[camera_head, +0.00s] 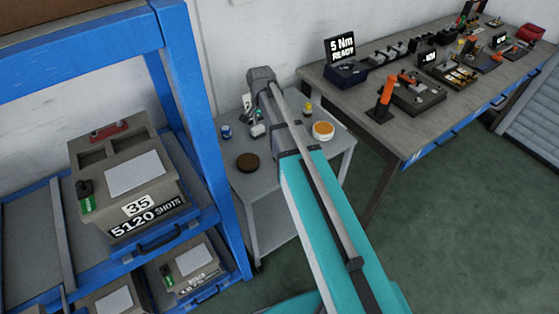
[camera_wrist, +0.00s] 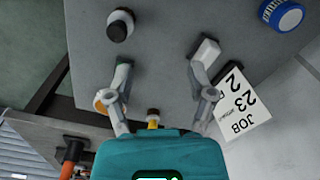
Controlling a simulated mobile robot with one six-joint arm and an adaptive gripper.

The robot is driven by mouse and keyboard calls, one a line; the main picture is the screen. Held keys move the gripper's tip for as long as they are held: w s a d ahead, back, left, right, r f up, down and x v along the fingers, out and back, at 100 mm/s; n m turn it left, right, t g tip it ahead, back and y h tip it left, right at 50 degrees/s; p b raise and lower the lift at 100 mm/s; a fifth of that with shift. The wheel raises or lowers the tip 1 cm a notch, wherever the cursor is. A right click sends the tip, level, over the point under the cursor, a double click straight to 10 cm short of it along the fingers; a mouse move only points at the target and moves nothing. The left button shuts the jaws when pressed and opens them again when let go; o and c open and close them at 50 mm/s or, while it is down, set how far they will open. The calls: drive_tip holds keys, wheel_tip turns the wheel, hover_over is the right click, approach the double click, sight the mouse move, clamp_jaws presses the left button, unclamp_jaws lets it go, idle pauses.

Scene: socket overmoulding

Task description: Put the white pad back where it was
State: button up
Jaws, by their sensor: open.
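A small white block with a dark side, which looks like the white pad (camera_wrist: 207,51), sits on the grey table top (camera_wrist: 165,25) in the wrist view. It is just beyond the tip of the right-hand finger; I cannot tell whether they touch. My gripper (camera_wrist: 160,72) is open, its two fingers spread wide with nothing between them. In the head view my arm covers part of the small grey table (camera_head: 285,190), and the fingers and the pad cannot be made out clearly.
A brown disc (camera_head: 248,162) and an orange-rimmed tub (camera_head: 323,131) stand on the small table. A blue rack (camera_head: 205,120) flanks it.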

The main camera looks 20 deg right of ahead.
drive_tip(key=s+n, duration=0.9)
drive_tip(key=s, duration=1)
drive_tip(key=shift+d+n, duration=0.3)
drive_tip(key=shift+d, duration=0.1)
